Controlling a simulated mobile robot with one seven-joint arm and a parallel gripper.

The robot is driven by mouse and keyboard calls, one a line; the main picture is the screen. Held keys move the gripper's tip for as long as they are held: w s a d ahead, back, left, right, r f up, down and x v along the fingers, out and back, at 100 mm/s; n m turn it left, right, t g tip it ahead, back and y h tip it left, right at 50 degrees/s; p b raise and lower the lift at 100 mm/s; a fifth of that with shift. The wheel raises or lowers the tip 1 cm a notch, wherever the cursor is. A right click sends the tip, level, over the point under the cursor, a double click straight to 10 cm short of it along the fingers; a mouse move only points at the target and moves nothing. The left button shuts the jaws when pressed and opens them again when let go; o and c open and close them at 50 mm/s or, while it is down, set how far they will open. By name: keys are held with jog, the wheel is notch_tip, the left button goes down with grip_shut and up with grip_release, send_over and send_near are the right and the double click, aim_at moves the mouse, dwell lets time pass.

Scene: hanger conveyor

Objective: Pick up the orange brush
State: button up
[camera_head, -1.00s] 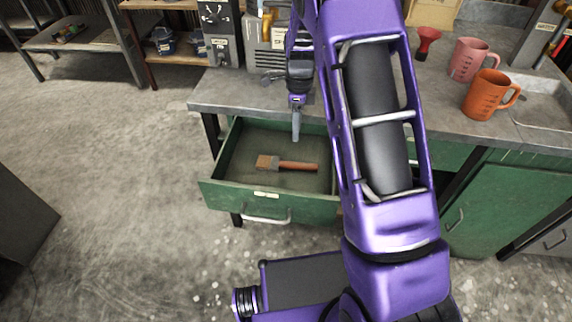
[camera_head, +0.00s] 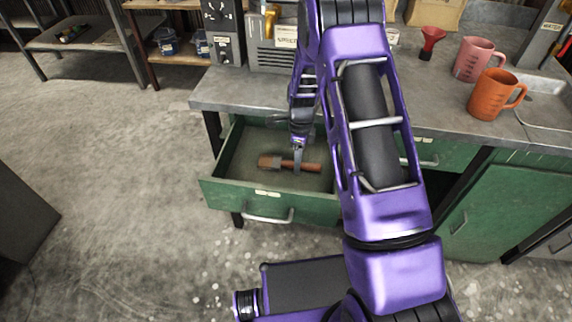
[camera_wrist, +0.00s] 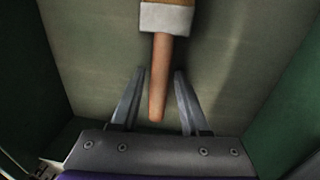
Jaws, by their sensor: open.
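The orange brush (camera_head: 308,167) lies in the open green drawer (camera_head: 266,205), its bristle end to the left and its handle to the right. In the wrist view the brush handle (camera_wrist: 160,75) runs between the two fingers, with the metal band and tan bristles at the top edge. My gripper (camera_head: 298,170) is down in the drawer over the handle. In the wrist view my gripper (camera_wrist: 159,72) is open, with a gap on each side of the handle. The head view hides part of the handle behind a finger.
The drawer walls (camera_wrist: 285,95) stand close on both sides. The grey workbench top (camera_head: 245,95) is above the drawer. An orange mug (camera_head: 490,95), a pink mug (camera_head: 474,58) and a red funnel (camera_head: 431,42) stand on it at right.

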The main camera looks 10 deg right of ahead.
grip_shut()
dwell(0.3)
